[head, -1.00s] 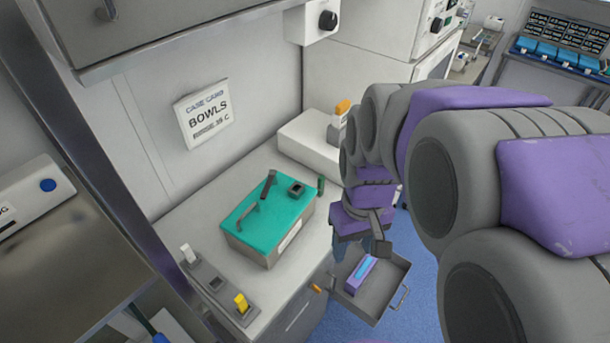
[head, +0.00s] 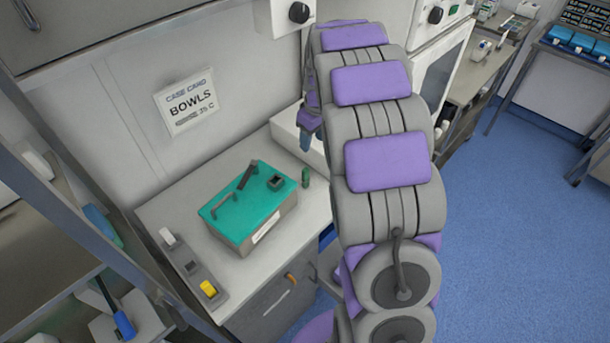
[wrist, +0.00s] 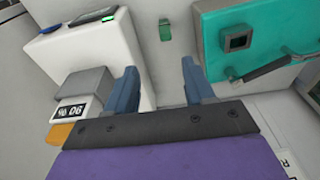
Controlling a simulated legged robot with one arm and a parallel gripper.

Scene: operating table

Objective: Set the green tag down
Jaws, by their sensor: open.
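The small green tag (head: 306,177) stands on the counter just right of the teal-topped box. It also shows in the wrist view (wrist: 165,30), beyond the gap between my fingertips and apart from them. My gripper (head: 305,142) hangs beside the white unit, above and behind the tag in the head view. In the wrist view its blue fingers (wrist: 162,82) are spread wide with nothing between them.
The teal-topped box (head: 248,208) with handles sits on the counter (head: 165,208). A white unit (wrist: 85,50) is left of my fingers in the wrist view, by a grey block with an orange end. A switch strip (head: 190,265) lies at the counter's front left.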

